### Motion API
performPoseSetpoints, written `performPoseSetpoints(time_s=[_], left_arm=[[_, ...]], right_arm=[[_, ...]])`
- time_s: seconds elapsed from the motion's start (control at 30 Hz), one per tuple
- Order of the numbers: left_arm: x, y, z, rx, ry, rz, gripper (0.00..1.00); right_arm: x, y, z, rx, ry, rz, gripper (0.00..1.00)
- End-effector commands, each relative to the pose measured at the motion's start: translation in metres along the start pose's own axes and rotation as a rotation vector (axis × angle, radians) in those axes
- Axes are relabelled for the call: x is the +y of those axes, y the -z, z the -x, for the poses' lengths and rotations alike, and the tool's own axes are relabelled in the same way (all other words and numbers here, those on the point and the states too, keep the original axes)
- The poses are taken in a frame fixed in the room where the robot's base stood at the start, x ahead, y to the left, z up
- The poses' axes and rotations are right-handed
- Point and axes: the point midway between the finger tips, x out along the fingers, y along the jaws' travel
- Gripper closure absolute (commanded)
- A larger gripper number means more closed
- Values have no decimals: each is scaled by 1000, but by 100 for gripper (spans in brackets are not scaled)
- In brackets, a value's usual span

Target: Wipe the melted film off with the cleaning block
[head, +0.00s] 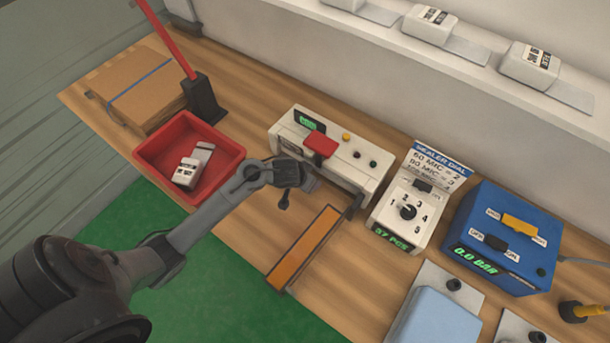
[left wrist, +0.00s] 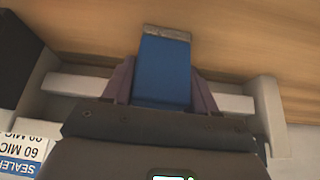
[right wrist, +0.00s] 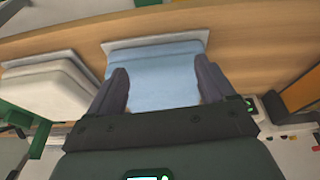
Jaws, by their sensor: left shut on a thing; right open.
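My left gripper (head: 285,197) is at the front of the white sealer (head: 335,150), partly hiding it. In the left wrist view, the left gripper (left wrist: 162,95) is shut on the cleaning block (left wrist: 165,70), which is blue with a grey end. The block lies across the view of the sealer's pale bar (left wrist: 85,85); I cannot tell whether they touch. The block is not clear in the head view. I cannot make out melted film. My right gripper (right wrist: 165,85) is open and empty, over a light-blue padded piece (right wrist: 155,68); it is not seen in the head view.
A red tray (head: 225,138) with white items stands left of the sealer, beside a cardboard stack (head: 140,90). A dial box (head: 408,205) and blue pressure box (head: 505,240) stand right. An orange strip (head: 305,250) lies in front. The wooden bench between is mostly clear.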

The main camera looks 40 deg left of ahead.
Motion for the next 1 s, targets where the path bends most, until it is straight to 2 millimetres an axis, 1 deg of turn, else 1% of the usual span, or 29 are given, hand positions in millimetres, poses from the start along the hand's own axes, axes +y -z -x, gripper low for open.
performPoseSetpoints(time_s=[0.03, 0.23, 0.37, 0.57, 1.0], left_arm=[[3, -7, -4, -13, -4, -4, 79], [4, -8, -4, -16, -5, -5, 79], [4, -7, -2, -17, -6, -6, 79], [3, 1, 11, -14, -5, -6, 79], [2, 22, 43, -7, -2, -3, 79]], right_arm=[[0, 0, -1, 0, -1, 1, 17], [2, -1, -1, -1, -6, 8, 17], [2, 0, 3, -2, -7, 9, 17], [3, 6, 19, -2, -7, 8, 17], [2, 20, 62, 0, 1, -1, 17]])
